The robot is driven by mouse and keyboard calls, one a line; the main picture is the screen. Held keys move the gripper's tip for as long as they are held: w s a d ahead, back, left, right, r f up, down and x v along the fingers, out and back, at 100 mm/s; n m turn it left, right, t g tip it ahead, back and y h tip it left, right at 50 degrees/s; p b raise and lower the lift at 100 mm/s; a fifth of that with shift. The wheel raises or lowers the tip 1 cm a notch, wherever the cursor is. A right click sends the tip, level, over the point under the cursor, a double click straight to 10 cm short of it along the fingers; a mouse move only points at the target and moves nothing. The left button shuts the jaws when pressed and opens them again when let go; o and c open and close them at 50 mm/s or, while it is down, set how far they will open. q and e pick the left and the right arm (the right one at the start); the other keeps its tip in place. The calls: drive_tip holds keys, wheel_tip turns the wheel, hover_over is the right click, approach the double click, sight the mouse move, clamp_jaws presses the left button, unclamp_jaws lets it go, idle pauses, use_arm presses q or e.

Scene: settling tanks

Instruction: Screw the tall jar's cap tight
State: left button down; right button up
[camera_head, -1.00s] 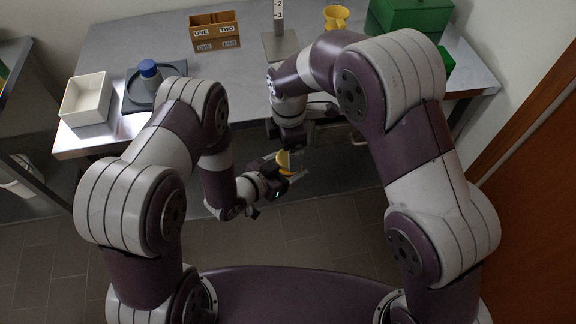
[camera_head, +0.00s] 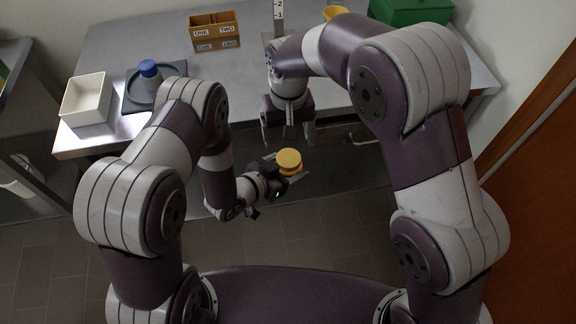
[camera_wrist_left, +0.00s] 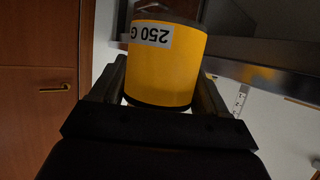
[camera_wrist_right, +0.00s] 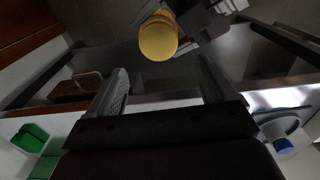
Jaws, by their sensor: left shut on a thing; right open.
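A yellow jar (camera_head: 289,160) with a round yellow top is in my left gripper (camera_head: 285,173), in front of the table's edge. The left wrist view shows its yellow side (camera_wrist_left: 165,70) with an upside-down "250 G" label, between the fingers. My left gripper is shut on it. My right gripper (camera_head: 288,138) is open and empty, pointing down just above and behind the jar in the head view. The right wrist view shows the round yellow cap (camera_wrist_right: 158,38) beyond its open fingers, apart from them. I cannot tell how tightly the cap sits.
Floor before the table is free.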

sight(289, 157)
drive_tip(key=m, duration=0.6)
drive_tip(key=shift+s+d+r, duration=0.1)
drive_tip(key=shift+s, duration=0.05)
drive_tip(key=m, duration=0.3)
wheel_tip(289, 157, down, 8)
drive_tip(key=shift+f, duration=0.1)
drive_tip(key=c, duration=1.1)
